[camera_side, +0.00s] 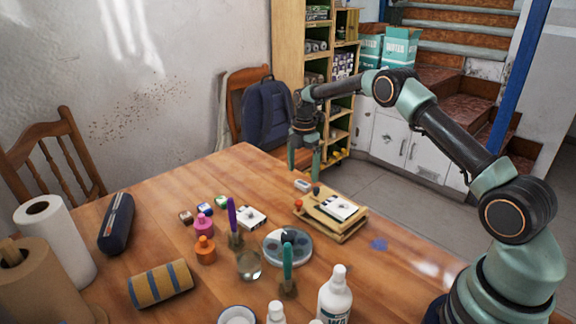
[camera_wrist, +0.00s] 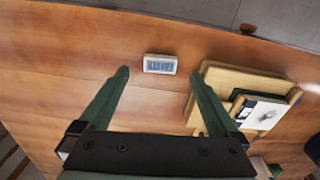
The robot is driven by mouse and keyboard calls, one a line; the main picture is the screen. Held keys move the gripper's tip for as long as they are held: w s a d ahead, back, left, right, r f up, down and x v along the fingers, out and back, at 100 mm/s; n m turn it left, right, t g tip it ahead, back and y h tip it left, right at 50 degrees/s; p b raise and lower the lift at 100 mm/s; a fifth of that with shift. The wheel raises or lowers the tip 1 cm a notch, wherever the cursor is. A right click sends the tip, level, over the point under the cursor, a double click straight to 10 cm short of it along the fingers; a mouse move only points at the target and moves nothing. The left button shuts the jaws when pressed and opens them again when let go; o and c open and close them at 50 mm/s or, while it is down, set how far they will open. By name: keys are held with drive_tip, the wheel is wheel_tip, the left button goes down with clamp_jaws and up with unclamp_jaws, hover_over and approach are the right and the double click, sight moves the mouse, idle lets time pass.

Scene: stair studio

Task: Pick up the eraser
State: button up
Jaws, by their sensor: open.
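The eraser (camera_wrist: 160,64) is a small white block with a blue-grey printed label. In the wrist view it lies flat on the table, just beyond my fingertips and centred between them. In the side view the eraser (camera_side: 303,185) lies near the far edge of the table, beside the wooden board. My gripper (camera_wrist: 158,76) is open and empty, pointing down. In the side view my gripper (camera_side: 303,165) hangs above the eraser, with a finger on either side of it. Nothing hides the eraser in the wrist view.
A stacked wooden board (camera_side: 326,221) with a white card on it sits close by; in the wrist view the board (camera_wrist: 222,78) is right of my right finger. Paint pots, a palette (camera_side: 272,252) and bottles stand nearer the front. The table left of the eraser is clear.

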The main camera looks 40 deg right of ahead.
sight(303, 183)
wheel_tip(303, 183, down, 4)
drive_tip(key=shift+f, duration=0.1)
drive_tip(key=c, duration=1.4)
drive_tip(key=shift+c, duration=0.2)
wheel_tip(303, 183, up, 20)
